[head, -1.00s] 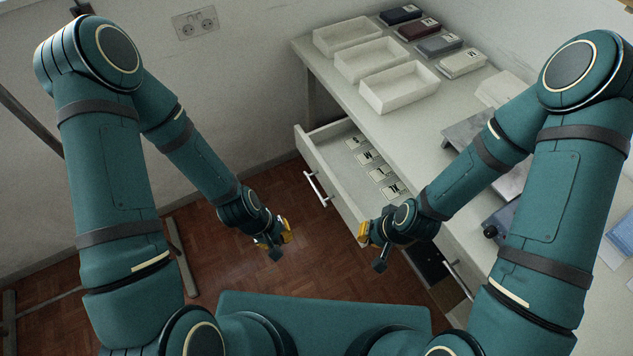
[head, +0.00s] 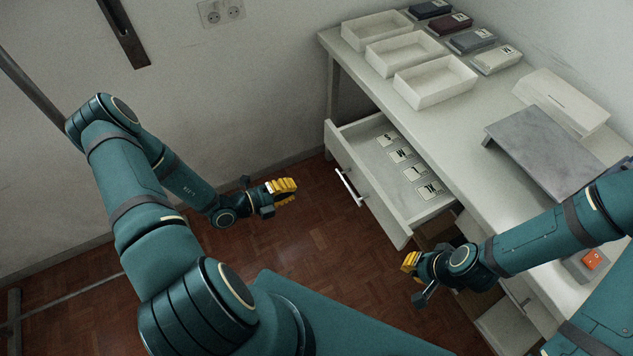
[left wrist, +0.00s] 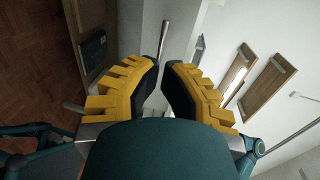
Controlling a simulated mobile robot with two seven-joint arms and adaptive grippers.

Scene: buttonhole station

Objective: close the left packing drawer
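The left packing drawer (head: 424,209) is pulled out from the white table in the head view. Its front panel faces left and carries a pale bar handle (head: 349,187). Several lettered cards (head: 401,155) lie inside. My left gripper (head: 288,190) is left of the handle, apart from it, above the floor. The left wrist view (left wrist: 162,66) shows its yellow fingers with a narrow gap at the tips and nothing held. My right gripper (head: 408,263) is below and in front of the drawer, apart from it; its finger spacing is unclear.
White open trays (head: 434,82) and dark folded items (head: 451,25) stand on the table (head: 470,120). A grey raised board (head: 545,150) and a white box (head: 561,103) are at right. Below the open drawer, more of the cabinet is partly hidden by my right arm. The floor left of the drawer is clear.

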